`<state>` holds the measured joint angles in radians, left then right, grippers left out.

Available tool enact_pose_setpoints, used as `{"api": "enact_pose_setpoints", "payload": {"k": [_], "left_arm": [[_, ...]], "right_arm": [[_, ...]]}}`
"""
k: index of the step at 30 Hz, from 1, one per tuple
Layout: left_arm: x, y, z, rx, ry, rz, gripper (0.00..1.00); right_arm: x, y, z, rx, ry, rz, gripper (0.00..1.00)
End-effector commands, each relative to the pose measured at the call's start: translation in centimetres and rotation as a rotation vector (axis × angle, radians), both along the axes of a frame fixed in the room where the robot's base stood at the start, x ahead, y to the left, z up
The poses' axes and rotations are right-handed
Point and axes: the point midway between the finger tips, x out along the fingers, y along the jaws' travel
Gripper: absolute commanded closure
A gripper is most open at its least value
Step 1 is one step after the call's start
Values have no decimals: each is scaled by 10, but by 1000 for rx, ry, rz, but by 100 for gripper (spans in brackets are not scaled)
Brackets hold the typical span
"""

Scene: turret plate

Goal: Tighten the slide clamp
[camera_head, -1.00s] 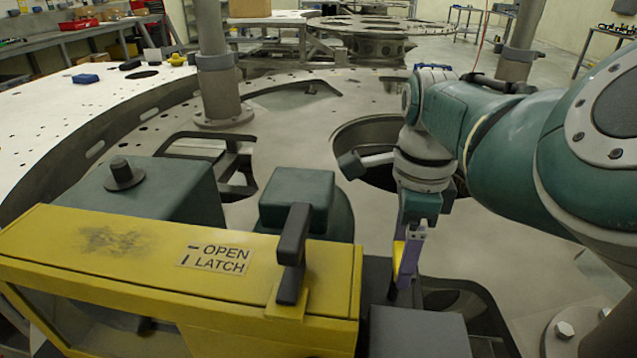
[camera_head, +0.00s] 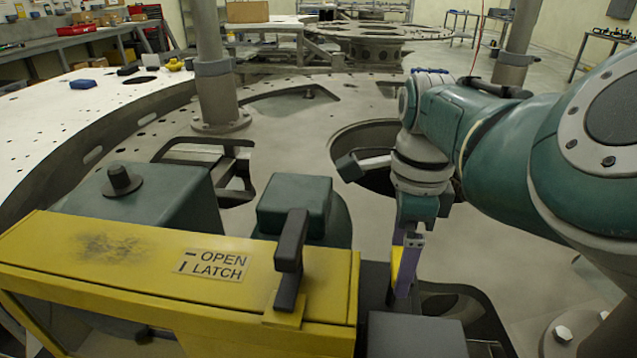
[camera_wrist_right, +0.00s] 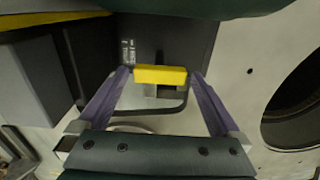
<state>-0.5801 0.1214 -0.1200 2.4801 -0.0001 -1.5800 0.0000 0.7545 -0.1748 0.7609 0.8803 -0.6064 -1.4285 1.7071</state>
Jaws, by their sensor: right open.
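My right gripper (camera_head: 405,280) points down beside the right end of the yellow housing with the black lever. Its purple fingers are spread apart in the right wrist view (camera_wrist_right: 160,76). A yellow bar (camera_wrist_right: 160,74), which may be the slide clamp's handle, lies crosswise between the fingertips in front of a dark grey block (camera_wrist_right: 165,45). I cannot tell whether the fingers touch it. In the head view a yellow piece (camera_head: 396,262) shows just left of the purple finger, partly hidden. My left gripper is not in view.
The yellow housing (camera_head: 120,255), labelled OPEN LATCH, carries an upright black lever (camera_head: 290,260). Green blocks (camera_head: 295,200) stand behind it. A dark grey box (camera_head: 415,335) is close in front of the gripper. The big metal plate (camera_head: 290,135) has round openings and a post (camera_head: 216,90).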

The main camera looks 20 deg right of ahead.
Motion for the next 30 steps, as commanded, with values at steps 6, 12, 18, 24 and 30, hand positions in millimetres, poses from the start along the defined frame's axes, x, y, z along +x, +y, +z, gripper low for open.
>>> {"api": "enact_pose_setpoints", "payload": {"k": [6, 12, 18, 24, 30], "left_arm": [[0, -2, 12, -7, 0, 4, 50], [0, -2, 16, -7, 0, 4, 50], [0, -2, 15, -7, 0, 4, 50], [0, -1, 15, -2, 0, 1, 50], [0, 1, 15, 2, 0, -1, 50]], "right_arm": [[1, 0, 38, -1, -5, -1, 0], [1, 0, 76, 0, -4, -1, 0], [0, 0, 95, -1, -1, 0, 0], [0, 0, 97, 0, 0, 0, 0], [0, 0, 97, 0, 0, 0, 0]]}}
